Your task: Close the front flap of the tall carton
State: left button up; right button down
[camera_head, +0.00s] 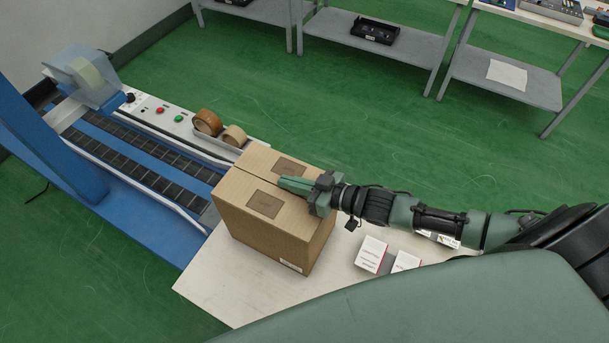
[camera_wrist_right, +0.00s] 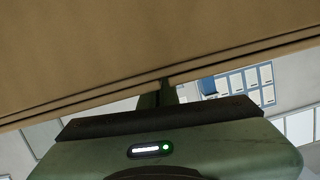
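The tall carton (camera_head: 262,236) stands upright on the pale table. Its front flap (camera_head: 240,190), with a darker brown square on it, appears to lie flat across the near half of the top. The far half of the top (camera_head: 265,160) also looks covered, with a seam between them. My right gripper (camera_head: 284,184) lies over the right part of the carton's top near the seam, fingers pointing left and looking together, with nothing seen between them. In the right wrist view brown cardboard (camera_wrist_right: 120,50) fills the upper part, close to the fingers (camera_wrist_right: 160,93). Contact is unclear. My left gripper is out of view.
Two small white boxes (camera_head: 371,254) stand on the table (camera_head: 215,281) right of the carton, under my right arm. A blue conveyor machine (camera_head: 160,215) with tape rolls (camera_head: 207,122) beside it adjoins at the left. Grey shelves (camera_head: 385,42) stand at the back beyond open green floor.

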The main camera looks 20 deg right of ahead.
notch_tip(320, 180, up, 5)
jog(key=p, duration=0.4)
jog(key=shift+w+f, duration=0.15)
jog(key=shift+s+d+f+b, duration=0.3)
jog(key=shift+s+d+b, duration=0.1)
jog(key=shift+s, duration=0.2)
jog(key=shift+s+d+f+b, duration=0.25)
jog(key=shift+s+d+b, duration=0.15)
jog(key=shift+s, duration=0.2)
jog(key=v, duration=0.6)
jog(key=shift+a+r+b, duration=0.1)
jog(key=shift+r+b, duration=0.2)
jog(key=shift+r, duration=0.05)
jog(key=shift+s+d+r, duration=0.35)
jog(key=shift+s+d, duration=0.1)
jog(key=shift+s, duration=0.05)
